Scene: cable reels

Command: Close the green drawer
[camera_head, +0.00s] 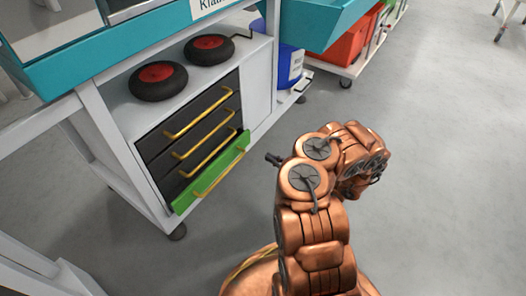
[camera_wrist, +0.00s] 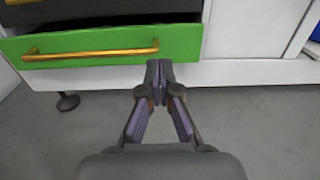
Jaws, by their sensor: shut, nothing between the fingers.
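The green drawer (camera_head: 210,172) is the lowest drawer of a dark drawer unit in a white cabinet, and it stands partly pulled out. It has a yellow bar handle (camera_head: 220,176). In the wrist view the green drawer front (camera_wrist: 185,42) fills the upper left, with its yellow handle (camera_wrist: 90,53) across it. My gripper (camera_wrist: 160,68) is shut and empty. Its fingertips are at the lower right end of the drawer front, right of the handle; I cannot tell whether they touch it.
Dark drawers (camera_head: 195,120) with yellow handles sit shut above the green one. Two black wheels with red hubs (camera_head: 158,80) lie on the shelf above. A blue container (camera_head: 290,66) stands right of the cabinet. Grey floor (camera_head: 440,160) is clear to the right.

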